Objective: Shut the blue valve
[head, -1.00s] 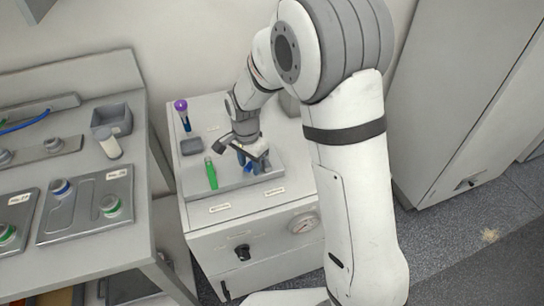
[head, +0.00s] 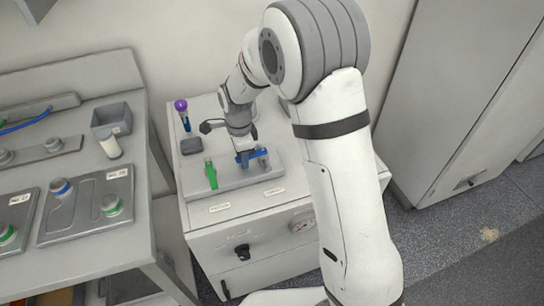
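The blue valve (head: 258,154) is on the grey plate on top of the white cabinet, right of the green valve. Its blue handle shows as a short bar lying roughly left to right, partly covered by my gripper. My gripper (head: 252,161) points down at the blue valve, with its fingers at the handle. Whether the fingers are closed on it cannot be told at this size. The green valve (head: 211,174) has its handle running front to back, crosswise to the blue one.
A purple-capped tube (head: 183,112) and a small grey block (head: 191,146) are on the cabinet top, left of my gripper. A gauge (head: 303,223) and a black knob (head: 242,252) are on the cabinet front. A bench (head: 75,250) with trays stands at left.

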